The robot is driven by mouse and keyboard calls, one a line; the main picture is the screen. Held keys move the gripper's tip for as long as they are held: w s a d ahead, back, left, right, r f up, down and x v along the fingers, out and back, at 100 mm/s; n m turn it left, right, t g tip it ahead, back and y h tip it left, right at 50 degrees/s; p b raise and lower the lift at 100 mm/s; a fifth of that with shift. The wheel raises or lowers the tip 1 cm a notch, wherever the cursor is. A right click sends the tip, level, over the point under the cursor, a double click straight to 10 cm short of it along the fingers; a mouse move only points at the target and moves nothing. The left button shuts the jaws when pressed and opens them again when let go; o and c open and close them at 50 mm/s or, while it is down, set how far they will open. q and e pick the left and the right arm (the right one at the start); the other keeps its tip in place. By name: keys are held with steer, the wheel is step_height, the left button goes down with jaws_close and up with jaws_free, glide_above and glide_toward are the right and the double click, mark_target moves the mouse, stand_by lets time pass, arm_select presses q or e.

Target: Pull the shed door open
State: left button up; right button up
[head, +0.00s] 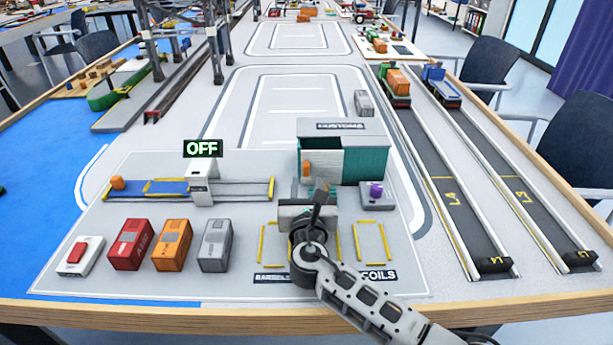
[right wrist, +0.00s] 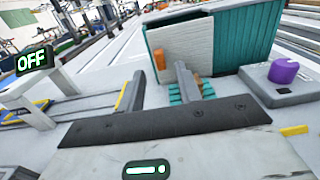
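The shed (head: 365,164) stands right of the middle of the head view, with teal walls and a grey labelled roof part. It also shows in the right wrist view (right wrist: 232,38). Its pale ribbed door (right wrist: 185,45) faces my right gripper, with an upright orange handle (right wrist: 160,59) at its left edge; the handle also shows in the head view (head: 306,169). My right gripper (right wrist: 158,78) is open, its fingers apart. The handle appears between and beyond the fingertips; I cannot tell whether they touch. My left gripper is out of view.
An OFF sign (head: 202,148) tops a white gate at left. Red (head: 131,244), orange (head: 172,244) and grey (head: 215,245) containers stand front left. Rail lanes run at right.

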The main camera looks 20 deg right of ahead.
mark_target(306, 171)
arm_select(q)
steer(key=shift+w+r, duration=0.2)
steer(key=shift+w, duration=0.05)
arm_select(e)
steer(key=shift+x, duration=2.1)
